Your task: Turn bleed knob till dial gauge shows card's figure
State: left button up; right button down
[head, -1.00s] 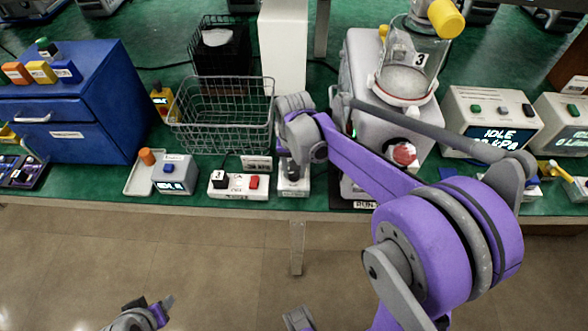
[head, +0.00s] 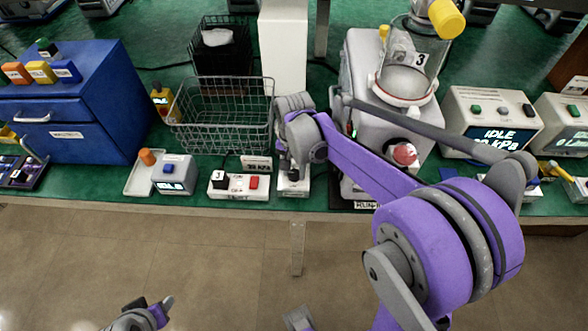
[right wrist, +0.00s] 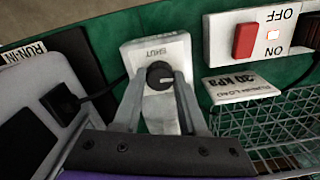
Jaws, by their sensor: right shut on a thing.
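The bleed knob (right wrist: 159,75) is a round black knob with a pale mark, on a white block (right wrist: 158,52) lettered SHUT. In the right wrist view its mark points right and slightly down. My right gripper (right wrist: 160,82) is shut on it, one finger at each side. In the head view this gripper (head: 292,165) hides the knob. The card (right wrist: 241,86) lies beside the block, upside down, and seems to read 20 kPa; it also shows in the head view (head: 256,163). I cannot make out a dial gauge. My left gripper (head: 158,306) is low at left, away from the bench.
A switch box (head: 238,185) with a red button stands left of the knob block. A wire basket (head: 222,125) is behind it. The grey pump (head: 360,85) with clear canister 3 (head: 420,75) stands to the right. A blue cabinet (head: 75,110) is at left.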

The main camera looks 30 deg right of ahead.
aim_at(294, 173)
jog(key=shift+c, duration=2.2)
grip_release()
notch_tip(294, 173, up, 11)
jog(key=p, duration=0.1)
jog(key=shift+f, duration=0.1)
jog(key=s+a+f+n+t+p, duration=0.2)
jog(key=s+a+n, duration=0.1)
jog(key=s, duration=0.4)
jog(key=s+a+f+n+t+p, duration=0.1)
jog(key=s+a+n+t+p, duration=0.1)
jog(key=s+n, duration=0.4)
jog(key=shift+s+a+f+n+t, duration=0.35)
jog(key=shift+s+a+t, duration=0.45)
jog(key=shift+s, duration=0.45)
